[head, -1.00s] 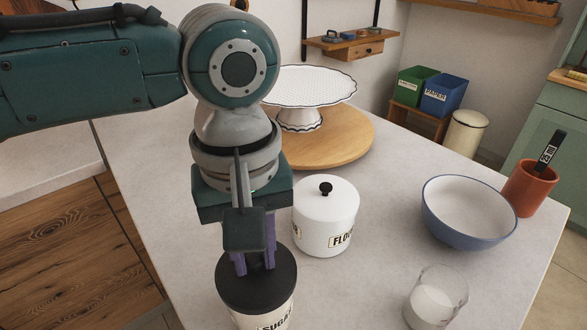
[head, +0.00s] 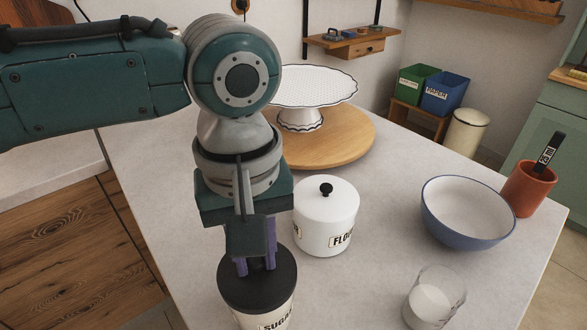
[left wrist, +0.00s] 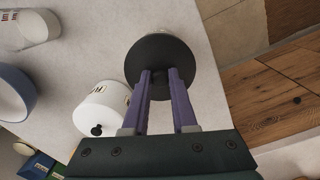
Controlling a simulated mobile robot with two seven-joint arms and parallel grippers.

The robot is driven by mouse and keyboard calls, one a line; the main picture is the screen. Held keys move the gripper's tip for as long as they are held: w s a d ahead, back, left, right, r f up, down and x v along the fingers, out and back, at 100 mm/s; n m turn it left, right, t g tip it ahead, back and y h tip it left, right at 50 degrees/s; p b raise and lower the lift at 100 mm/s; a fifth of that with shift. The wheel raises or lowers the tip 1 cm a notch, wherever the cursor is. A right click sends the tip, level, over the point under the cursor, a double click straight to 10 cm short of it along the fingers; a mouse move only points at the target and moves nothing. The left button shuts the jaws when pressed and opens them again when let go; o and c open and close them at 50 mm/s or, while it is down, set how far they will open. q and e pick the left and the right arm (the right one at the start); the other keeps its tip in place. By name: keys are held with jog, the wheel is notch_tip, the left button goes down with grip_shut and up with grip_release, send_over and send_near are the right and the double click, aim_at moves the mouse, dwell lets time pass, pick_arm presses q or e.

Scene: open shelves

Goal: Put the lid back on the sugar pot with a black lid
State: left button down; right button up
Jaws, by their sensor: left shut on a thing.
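The sugar pot (head: 268,318) is a white canister labelled SUGAR at the bottom of the head view. Its black lid (head: 240,289) lies over its top, looking level, and hides the rim. I cannot tell whether the lid is fully seated. My left gripper (head: 257,268) points down from above and is shut on the lid's knob. In the left wrist view the purple fingers (left wrist: 159,75) close on the middle of the round black lid (left wrist: 176,50), which covers the pot. My right gripper is not in view.
A white flour pot (head: 325,215) with a black knob stands close behind the sugar pot. A glass (head: 432,305) and a blue-rimmed bowl (head: 467,212) are at the right. A cake stand (head: 300,118) on a round board (head: 345,142) is behind. Bare counter lies between.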

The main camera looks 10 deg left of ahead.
pick_arm(q)
jog(key=shift+c, duration=0.7)
grip_release()
jog(key=shift+r, duration=0.1)
notch_tip(320, 180, up, 7)
jog(key=p, duration=0.8)
jog(key=shift+p, duration=0.35)
grip_shut()
dwell(0.6)
dwell(0.7)
